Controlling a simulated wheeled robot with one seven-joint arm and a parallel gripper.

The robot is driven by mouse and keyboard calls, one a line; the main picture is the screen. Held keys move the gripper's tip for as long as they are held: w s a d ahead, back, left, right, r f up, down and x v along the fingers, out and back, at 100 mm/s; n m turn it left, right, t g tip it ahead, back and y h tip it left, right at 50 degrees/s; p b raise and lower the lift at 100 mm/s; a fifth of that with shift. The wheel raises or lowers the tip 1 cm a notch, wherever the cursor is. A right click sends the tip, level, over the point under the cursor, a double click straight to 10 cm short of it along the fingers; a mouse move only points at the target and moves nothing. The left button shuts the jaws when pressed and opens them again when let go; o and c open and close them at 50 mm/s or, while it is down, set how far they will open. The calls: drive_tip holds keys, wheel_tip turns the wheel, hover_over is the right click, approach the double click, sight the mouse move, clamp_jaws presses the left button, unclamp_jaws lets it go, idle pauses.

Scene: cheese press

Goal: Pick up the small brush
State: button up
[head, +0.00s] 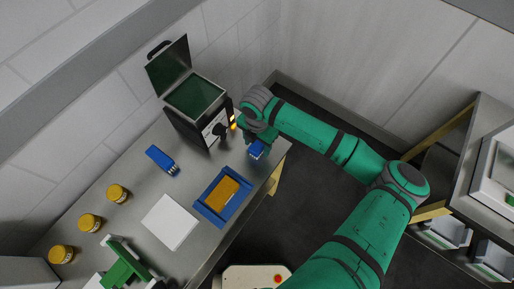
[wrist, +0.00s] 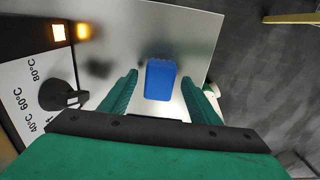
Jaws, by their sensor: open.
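A small blue block-shaped thing, which looks like the small brush (head: 257,149), is near the right end of the steel table, by my gripper (head: 258,139). In the wrist view the small brush (wrist: 160,80) shows between the two green fingers of my gripper (wrist: 159,78), with a gap on each side. The gripper is open and holds nothing. A ridged edge shows at the brush's far end. A second, longer blue brush (head: 160,158) with pale bristles lies farther left on the table, apart from my gripper.
A dark heater box (head: 187,124) with an open lid and a dial (wrist: 62,97) stands close left of my gripper. The table's right edge is near.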

drive_tip(key=shift+f, duration=0.45)
drive_tip(key=shift+w, duration=0.1)
drive_tip(key=c, duration=1.2)
drive_tip(key=shift+r, duration=0.1)
drive_tip(key=shift+r, duration=0.6)
drive_tip(key=s+a+r, duration=0.1)
drive_tip(key=s+r, duration=0.3)
drive_tip(key=s+a+r, duration=0.1)
drive_tip(key=s+r, duration=0.2)
drive_tip(key=s, duration=0.2)
drive_tip(key=s+a+r, duration=0.1)
drive_tip(key=s+r, duration=0.3)
drive_tip(key=shift+s+a+r, duration=0.1)
drive_tip(key=shift+s+r, duration=0.25)
drive_tip(key=shift+s, duration=0.05)
drive_tip(key=shift+o, duration=0.8)
